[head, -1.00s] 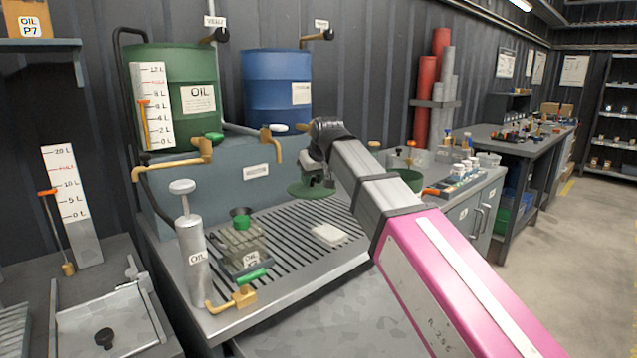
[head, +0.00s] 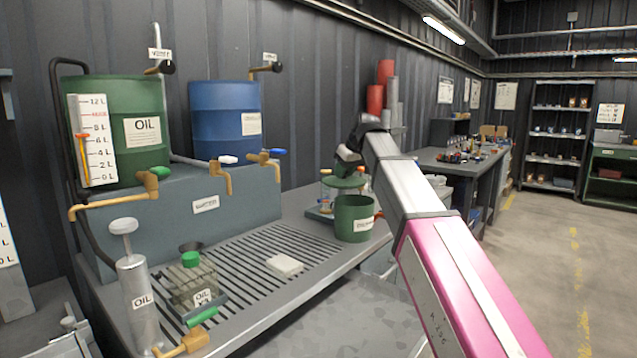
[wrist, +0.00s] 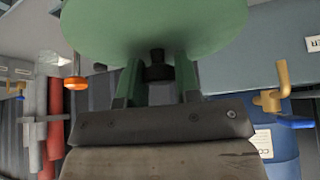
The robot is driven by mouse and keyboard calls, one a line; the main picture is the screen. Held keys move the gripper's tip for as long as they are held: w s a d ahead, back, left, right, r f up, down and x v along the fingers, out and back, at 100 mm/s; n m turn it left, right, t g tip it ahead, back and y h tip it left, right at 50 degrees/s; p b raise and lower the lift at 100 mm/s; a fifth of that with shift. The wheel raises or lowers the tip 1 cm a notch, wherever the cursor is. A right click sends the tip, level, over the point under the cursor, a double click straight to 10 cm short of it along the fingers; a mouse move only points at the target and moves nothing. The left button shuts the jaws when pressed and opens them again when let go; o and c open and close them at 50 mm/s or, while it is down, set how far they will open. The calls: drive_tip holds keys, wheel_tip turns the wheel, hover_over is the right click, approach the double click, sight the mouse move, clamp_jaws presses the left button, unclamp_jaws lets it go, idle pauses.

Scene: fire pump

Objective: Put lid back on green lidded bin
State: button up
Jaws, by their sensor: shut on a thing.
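The green bin (head: 354,222) stands on the right end of the bench, with a pale label on its side. My gripper (head: 346,166) is above the bin. It is shut on the green round lid (head: 347,183), which it holds over the bin's back-left rim, apart from it as far as I can tell. In the wrist view the lid (wrist: 155,25) fills the top of the picture, and my gripper's fingers (wrist: 157,80) close on its dark knob. The bin is not visible in the wrist view.
A slatted drain grate (head: 270,245) with a white pad (head: 285,265) and an oil can (head: 193,280) lies left of the bin. Small bottles on a tray (head: 320,212) stand just behind the bin. Green and blue drums (head: 226,115) stand at the back left.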

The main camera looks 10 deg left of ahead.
sight(358, 180)
drive_tip(key=d, duration=0.1)
drive_tip(key=w+d, duration=0.1)
drive_tip(key=w+d+r, duration=0.1)
drive_tip(key=shift+d, duration=0.2)
drive_tip(key=shift+f, duration=3.15)
drive_tip(key=shift+f, duration=0.15)
drive_tip(key=o, duration=1.5)
drive_tip(key=shift+r, duration=3.5)
